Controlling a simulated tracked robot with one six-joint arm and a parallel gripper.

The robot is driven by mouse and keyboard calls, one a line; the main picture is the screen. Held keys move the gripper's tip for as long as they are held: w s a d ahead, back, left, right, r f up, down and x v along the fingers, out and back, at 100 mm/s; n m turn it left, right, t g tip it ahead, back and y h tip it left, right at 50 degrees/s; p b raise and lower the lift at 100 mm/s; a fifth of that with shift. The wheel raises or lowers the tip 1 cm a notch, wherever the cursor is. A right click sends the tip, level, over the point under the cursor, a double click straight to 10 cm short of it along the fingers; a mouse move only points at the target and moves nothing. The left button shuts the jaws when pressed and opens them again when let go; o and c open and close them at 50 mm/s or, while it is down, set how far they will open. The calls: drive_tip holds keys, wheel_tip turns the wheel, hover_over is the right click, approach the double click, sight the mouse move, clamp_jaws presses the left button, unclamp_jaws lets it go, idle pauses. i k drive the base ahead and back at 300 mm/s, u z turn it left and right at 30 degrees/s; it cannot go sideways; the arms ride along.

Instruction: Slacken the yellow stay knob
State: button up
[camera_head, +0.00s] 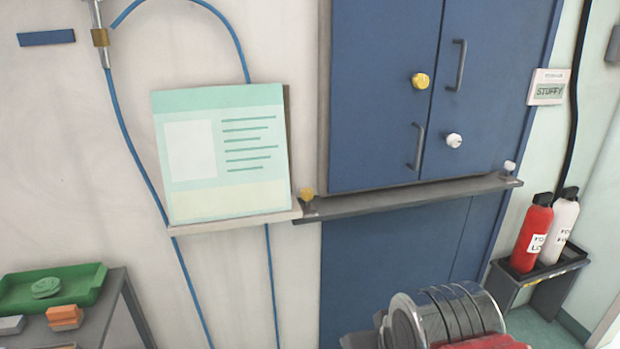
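Two yellow knobs show, and I cannot tell from the picture which is the stay knob. A bright yellow knob (420,81) sits on the left door of the blue cabinet (380,95), near the seam between the doors. A duller yellow knob (306,193) stands at the left end of the grey ledge (410,200) under those doors. A white knob (454,140) is on the right door, and another white knob (510,167) stands at the ledge's right end. My gripper is not in view, and nothing touches the knobs.
Dark handles (457,65) stick out from the doors. A green-and-white board (220,150) stands left of the cabinet, near a blue hose (120,110). A red bottle (532,235) and a white bottle (560,230) stand at right. A green tray (85,295) is at lower left.

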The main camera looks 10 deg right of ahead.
sight(306, 192)
drive_tip(key=u, duration=0.25)
drive_tip(key=i, duration=1)
drive_tip(key=u, duration=0.5)
